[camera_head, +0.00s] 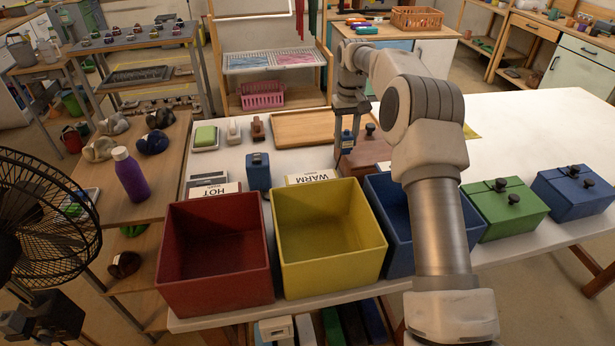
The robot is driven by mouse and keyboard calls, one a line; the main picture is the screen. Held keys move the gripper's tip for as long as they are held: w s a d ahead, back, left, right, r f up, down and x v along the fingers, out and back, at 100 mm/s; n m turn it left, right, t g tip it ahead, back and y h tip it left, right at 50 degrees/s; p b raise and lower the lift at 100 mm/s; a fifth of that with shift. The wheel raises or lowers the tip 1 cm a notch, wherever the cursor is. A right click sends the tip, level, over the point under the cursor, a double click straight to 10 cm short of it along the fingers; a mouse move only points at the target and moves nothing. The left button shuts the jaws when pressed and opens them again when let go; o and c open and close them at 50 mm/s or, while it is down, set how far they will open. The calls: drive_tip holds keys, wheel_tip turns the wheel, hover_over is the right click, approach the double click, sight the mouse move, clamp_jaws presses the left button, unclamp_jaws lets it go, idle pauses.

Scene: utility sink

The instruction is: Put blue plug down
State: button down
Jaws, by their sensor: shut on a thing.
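My gripper (347,118) points down over the white table (480,130), to the left of my forearm. It is shut on a small blue piece (347,139), which I take for the blue plug. The piece is just above or against a brown box (364,156) with a dark knob; I cannot tell if they touch. The fingertips are small here and partly hard to make out. A second, larger dark blue block (258,174) stands upright on the table behind the red bin.
Open red (213,291), yellow (332,280) and blue (398,254) bins line the front edge. Lidded green (504,213) and blue (573,195) boxes stand right. HOT (214,189) and WARM (311,178) labels sit behind the bins. A wooden tray (303,127) lies behind. The table's right rear is clear.

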drive_tip(key=a+f, duration=0.2)
drive_tip(key=a, duration=0.1)
drive_tip(key=a+f, duration=0.2)
drive_tip(key=a, duration=0.2)
drive_tip(key=a+f, duration=0.2)
drive_tip(key=a, duration=0.1)
drive_tip(key=shift+w+a+f, duration=0.15)
drive_tip(key=shift+w, duration=0.15)
drive_tip(key=shift+f, duration=1.95)
drive_tip(key=shift+f, duration=0.15)
drive_tip(key=shift+c, duration=2.2)
unclamp_jaws()
